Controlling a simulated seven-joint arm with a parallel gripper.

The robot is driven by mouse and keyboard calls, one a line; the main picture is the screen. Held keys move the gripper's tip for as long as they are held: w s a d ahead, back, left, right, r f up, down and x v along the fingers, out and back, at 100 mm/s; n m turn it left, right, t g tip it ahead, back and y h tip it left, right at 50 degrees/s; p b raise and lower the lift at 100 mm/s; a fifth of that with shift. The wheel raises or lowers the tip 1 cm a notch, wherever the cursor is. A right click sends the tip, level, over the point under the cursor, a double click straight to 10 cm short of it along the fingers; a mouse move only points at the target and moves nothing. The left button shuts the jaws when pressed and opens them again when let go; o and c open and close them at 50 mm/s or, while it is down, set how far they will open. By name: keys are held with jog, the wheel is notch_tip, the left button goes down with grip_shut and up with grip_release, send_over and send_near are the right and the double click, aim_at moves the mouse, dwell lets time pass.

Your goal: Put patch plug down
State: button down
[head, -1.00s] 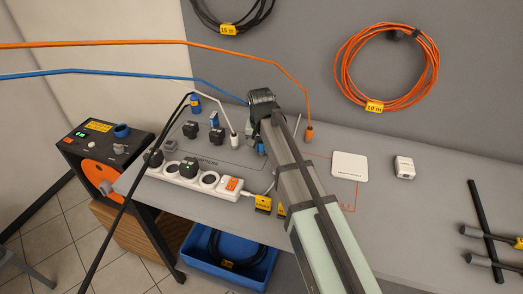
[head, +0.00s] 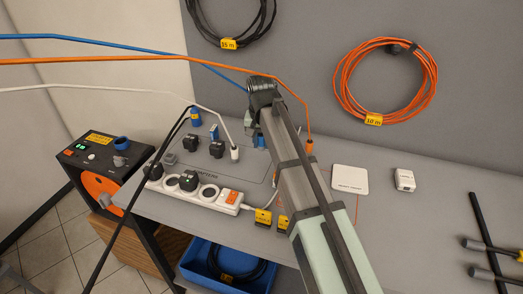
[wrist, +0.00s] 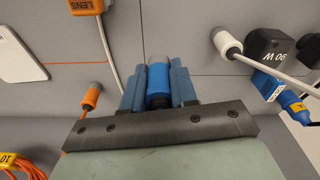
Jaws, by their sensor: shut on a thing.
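My gripper (wrist: 158,92) is shut on a blue plug (wrist: 157,78) with a pale grey end, held between its two blue finger pads in the wrist view. I take this to be the patch plug. In the head view my gripper (head: 261,143) is over the back of the bench, largely hidden behind my arm, and a blue cable (head: 215,68) runs to it from the left. I cannot tell whether the plug touches the bench. An orange plug (head: 309,147) stands to its right and a white plug (head: 235,153) to its left.
Black adapters (head: 190,139) and a white power strip (head: 195,188) lie left of my arm. A white flat box (head: 350,180) and a small white adapter (head: 404,180) are to the right. Bare bench (head: 435,195) shows at right.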

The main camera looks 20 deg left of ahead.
jog(key=shift+r, duration=0.8)
jog(key=shift+w+d, duration=0.2)
jog(key=shift+d, duration=0.1)
jog(key=w+d+m, duration=0.2)
jog(key=w+d, duration=0.4)
jog(key=d, duration=0.4)
jog(key=r+m, duration=0.1)
jog(key=r, duration=0.1)
send_over(356, 176)
jog(key=shift+s+f+n, duration=0.1)
jog(key=shift+f+n, duration=0.6)
jog(key=shift+f, duration=1.1)
jog(key=shift+s+f+n, duration=0.1)
jog(key=shift+f+n, duration=0.6)
jog(key=shift+f, duration=1.15)
jog(key=shift+s+f+n, duration=0.1)
jog(key=shift+f+n, duration=0.6)
jog(key=shift+f, duration=1.1)
jog(key=shift+f, duration=0.1)
